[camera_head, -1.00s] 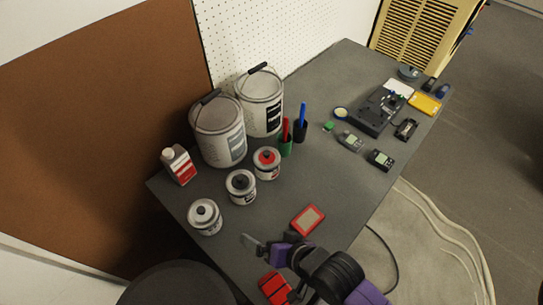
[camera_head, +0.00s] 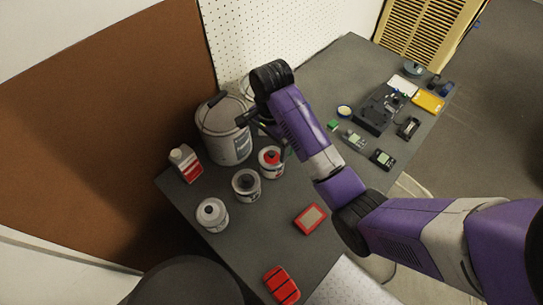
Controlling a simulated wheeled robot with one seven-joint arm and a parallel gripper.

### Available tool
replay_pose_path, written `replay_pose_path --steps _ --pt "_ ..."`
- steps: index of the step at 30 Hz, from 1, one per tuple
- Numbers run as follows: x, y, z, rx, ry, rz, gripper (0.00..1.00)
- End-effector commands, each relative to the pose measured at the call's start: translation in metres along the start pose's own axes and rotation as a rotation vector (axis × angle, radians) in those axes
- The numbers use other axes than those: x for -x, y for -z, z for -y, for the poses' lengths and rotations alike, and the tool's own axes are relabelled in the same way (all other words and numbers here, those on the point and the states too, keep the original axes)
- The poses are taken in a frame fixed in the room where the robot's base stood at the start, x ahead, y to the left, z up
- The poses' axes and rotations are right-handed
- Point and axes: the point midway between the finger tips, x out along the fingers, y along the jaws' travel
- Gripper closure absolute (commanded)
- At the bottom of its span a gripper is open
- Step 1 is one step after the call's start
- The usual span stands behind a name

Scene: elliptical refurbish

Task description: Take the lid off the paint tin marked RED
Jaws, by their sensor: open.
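The small paint tin with a red top (camera_head: 271,162) stands on the dark table, at the right end of a slanting row of three small tins. Its lid is on; any lettering is too small to read. My gripper (camera_head: 262,126) is open and empty above and just behind this tin, in front of the large pails. Its dark fingers are partly lost against the background, so the exact gap to the tin cannot be told.
A black-topped tin (camera_head: 246,186) and a pale-topped tin (camera_head: 211,215) stand close by. A large pail (camera_head: 226,135) stands behind; another is mostly hidden by my arm. A red-and-white bottle (camera_head: 186,163) is at left, a red sander-like pad (camera_head: 311,219) at front, electronics (camera_head: 378,108) at right.

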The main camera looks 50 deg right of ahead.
Motion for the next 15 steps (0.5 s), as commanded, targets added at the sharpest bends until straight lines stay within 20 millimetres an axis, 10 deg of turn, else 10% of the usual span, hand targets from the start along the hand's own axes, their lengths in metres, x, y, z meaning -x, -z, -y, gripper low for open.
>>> replay_pose_path --steps 15 --pt "-0.026 0.012 -0.003 -0.045 -0.044 -0.007 0.0"
